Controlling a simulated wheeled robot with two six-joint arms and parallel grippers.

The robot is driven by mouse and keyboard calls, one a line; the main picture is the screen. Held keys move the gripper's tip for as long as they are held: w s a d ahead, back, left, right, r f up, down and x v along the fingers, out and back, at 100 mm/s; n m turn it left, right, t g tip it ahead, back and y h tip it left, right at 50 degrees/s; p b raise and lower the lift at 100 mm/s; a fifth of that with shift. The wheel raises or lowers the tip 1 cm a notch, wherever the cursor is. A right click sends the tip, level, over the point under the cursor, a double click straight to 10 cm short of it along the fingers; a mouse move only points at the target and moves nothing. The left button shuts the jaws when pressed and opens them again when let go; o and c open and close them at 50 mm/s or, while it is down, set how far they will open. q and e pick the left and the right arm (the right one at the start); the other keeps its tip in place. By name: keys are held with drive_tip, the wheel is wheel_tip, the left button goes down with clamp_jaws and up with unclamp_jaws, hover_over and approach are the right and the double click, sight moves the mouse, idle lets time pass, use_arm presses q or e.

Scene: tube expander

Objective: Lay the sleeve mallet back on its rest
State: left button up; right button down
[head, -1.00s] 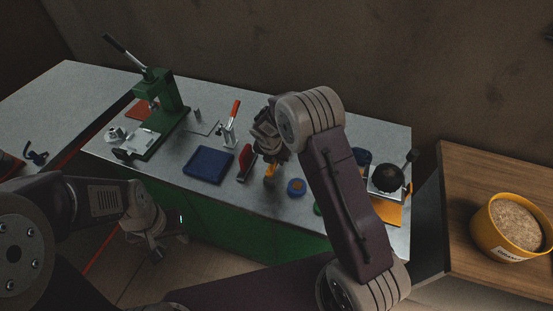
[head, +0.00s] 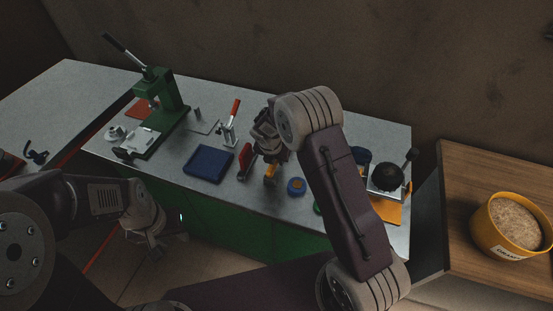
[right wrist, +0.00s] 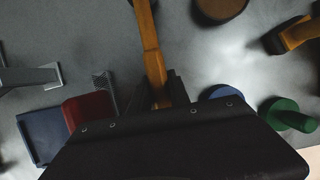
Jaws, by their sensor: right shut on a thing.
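The sleeve mallet (right wrist: 151,48) shows in the right wrist view as a long orange-yellow handle running up past the top edge; its head cannot be made out there. My right gripper (right wrist: 160,92) is shut on this handle. In the head view my right gripper (head: 268,150) is over the bench, with a yellow piece of the mallet (head: 270,172) below it, between a red block and a blue ring. My arm hides part of that area. I cannot tell which thing is the mallet's rest. My left gripper (head: 152,238) hangs low in front of the bench, dark and unclear.
The grey bench (head: 225,178) also holds a green press (head: 168,95), a blue tray (head: 209,164), a red block (head: 246,157), a red-handled clamp (head: 232,118) and a blue ring (head: 296,186). A yellow tub (head: 487,233) stands on the wooden cabinet at right.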

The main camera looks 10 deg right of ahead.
drive_tip(key=shift+f+b, duration=0.35)
drive_tip(key=shift+f, duration=0.3)
drive_tip(key=c, duration=1.1)
unclamp_jaws()
drive_tip(key=shift+c, duration=0.2)
drive_tip(key=p+v, duration=0.6)
drive_tip(key=v, duration=0.2)
drive_tip(key=shift+p, duration=0.3)
